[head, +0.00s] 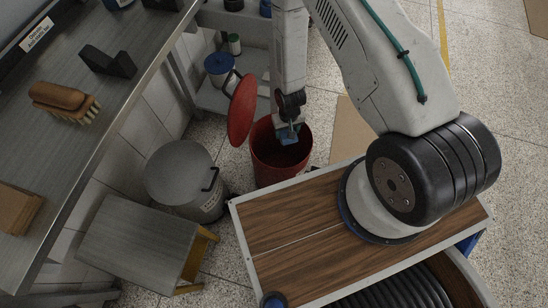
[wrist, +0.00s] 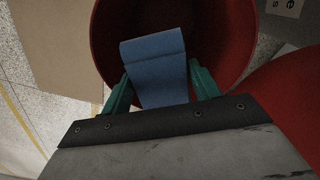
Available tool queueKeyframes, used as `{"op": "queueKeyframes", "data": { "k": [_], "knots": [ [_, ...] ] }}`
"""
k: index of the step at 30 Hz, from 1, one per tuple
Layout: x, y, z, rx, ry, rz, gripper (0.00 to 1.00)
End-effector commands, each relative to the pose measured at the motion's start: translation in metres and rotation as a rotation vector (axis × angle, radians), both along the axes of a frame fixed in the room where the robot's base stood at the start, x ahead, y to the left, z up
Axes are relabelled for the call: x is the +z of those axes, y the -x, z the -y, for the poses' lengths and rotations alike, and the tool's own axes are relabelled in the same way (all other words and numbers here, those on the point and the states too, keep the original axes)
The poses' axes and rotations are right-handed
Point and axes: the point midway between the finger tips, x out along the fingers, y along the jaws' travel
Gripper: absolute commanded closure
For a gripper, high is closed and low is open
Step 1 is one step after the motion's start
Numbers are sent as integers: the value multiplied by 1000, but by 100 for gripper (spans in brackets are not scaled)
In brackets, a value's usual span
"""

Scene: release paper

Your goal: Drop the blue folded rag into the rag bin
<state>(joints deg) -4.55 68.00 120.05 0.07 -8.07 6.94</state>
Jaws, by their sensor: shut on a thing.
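The blue folded rag (wrist: 156,68) is held between the two green fingers of my gripper (wrist: 160,88) in the wrist view. In the head view the rag (head: 288,138) shows small and blue under my gripper (head: 287,131), at the mouth of the red bin. The rag bin (head: 281,173) is red and round, with its red lid (head: 241,110) standing open on the left. In the wrist view the bin's rim (wrist: 250,40) surrounds the rag on the far side and both sides. I cannot tell how deep the rag hangs relative to the rim.
A grey lidded bin (head: 185,180) and a small grey-topped stool (head: 138,243) stand left of the red bin. A steel bench (head: 60,150) with a brush (head: 62,100) runs along the left. A shelf with a blue-lidded container (head: 219,70) stands behind.

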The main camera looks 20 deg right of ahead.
Motion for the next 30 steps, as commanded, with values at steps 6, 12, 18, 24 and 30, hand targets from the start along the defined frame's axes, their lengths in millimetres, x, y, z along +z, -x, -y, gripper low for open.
{"op": "queueKeyframes", "data": {
  "k": [6, 12, 18, 24, 30],
  "knots": [
    [-27, 0, -1, 2, 0, -1, 60],
    [-44, 0, 0, 1, 0, -1, 60],
    [-49, 0, 1, 0, 0, 0, 60],
    [-49, 0, 1, 0, 0, 0, 36],
    [-49, 0, 1, 0, 0, 0, 13]
  ]
}}
